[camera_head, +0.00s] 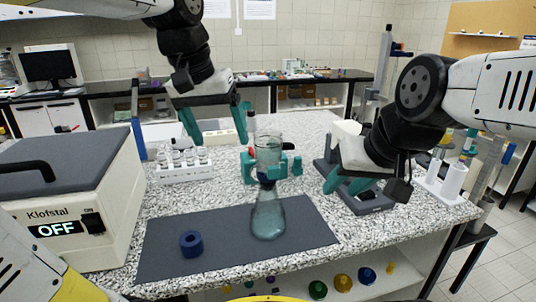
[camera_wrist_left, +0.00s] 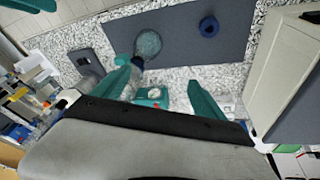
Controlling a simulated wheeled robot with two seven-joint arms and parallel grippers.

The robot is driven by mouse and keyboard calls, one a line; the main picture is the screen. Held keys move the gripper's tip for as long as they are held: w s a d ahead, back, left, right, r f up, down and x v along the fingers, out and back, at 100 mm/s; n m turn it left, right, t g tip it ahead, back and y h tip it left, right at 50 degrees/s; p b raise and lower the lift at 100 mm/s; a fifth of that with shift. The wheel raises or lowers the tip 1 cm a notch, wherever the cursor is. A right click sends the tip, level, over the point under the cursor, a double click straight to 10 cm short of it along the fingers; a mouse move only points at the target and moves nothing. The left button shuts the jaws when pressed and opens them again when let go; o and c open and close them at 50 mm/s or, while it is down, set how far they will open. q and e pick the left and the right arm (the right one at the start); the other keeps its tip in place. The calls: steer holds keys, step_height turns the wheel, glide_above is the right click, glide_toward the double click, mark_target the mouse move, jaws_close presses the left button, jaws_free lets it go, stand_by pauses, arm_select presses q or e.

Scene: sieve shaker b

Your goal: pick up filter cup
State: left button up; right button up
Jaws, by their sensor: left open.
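The filter cup (camera_head: 268,150) looks like a clear glass cylinder. It stands upright on top of a glass flask (camera_head: 268,215), with a blue piece at the joint. The flask stands on the dark mat. My left gripper (camera_head: 216,122) is open and empty, above and behind the cup, to its left. In the left wrist view the cup (camera_wrist_left: 133,82) is partly hidden by one finger, and the flask (camera_wrist_left: 148,45) shows beyond. My right gripper (camera_head: 350,182) appears open and empty, to the right of the flask, near a dark scale.
A blue ring (camera_head: 191,243) lies on the dark mat (camera_head: 165,262). A teal holder (camera_head: 292,165) stands close behind the cup. The Klofstal machine (camera_head: 80,215) is at left, a rack of bottles (camera_head: 185,172) beside it. The dark scale (camera_head: 368,200) is at right.

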mark_target(268, 135)
arm_select(q)
steer(key=w+d+r+m+g+y, duration=0.1)
steer(key=w+d+r+g+y, duration=0.15)
steer(key=w+d, duration=0.7)
steer(key=shift+g+h, duration=0.25)
steer(key=shift+g, duration=0.1)
steer(key=f, duration=0.7)
steer(key=shift+s+d+f, duration=0.1)
steer(key=shift+s+d, duration=0.2)
steer(key=c, duration=1.5)
